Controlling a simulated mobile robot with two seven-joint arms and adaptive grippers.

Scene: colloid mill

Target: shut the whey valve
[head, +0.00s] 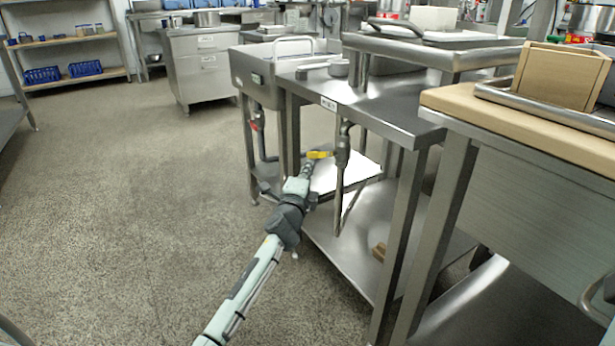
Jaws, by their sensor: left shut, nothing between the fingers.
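The whey valve sits on a vertical steel pipe (343,150) under the front edge of the steel table. Its yellow lever (320,155) sticks out to the left, roughly crosswise to the pipe in the picture. A small white label (328,103) is on the table edge above it; its text is too small to read surely. My left gripper (308,168) is shut and empty, just below the lever's outer end. I cannot tell whether it touches the lever. My right gripper is out of view.
A red-handled valve (256,122) hangs under the sink unit further left. A steel lower shelf (345,250) and table legs lie beside my arm. A wood-topped bench (520,125) stands at the right. The floor (150,220) to the left is clear.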

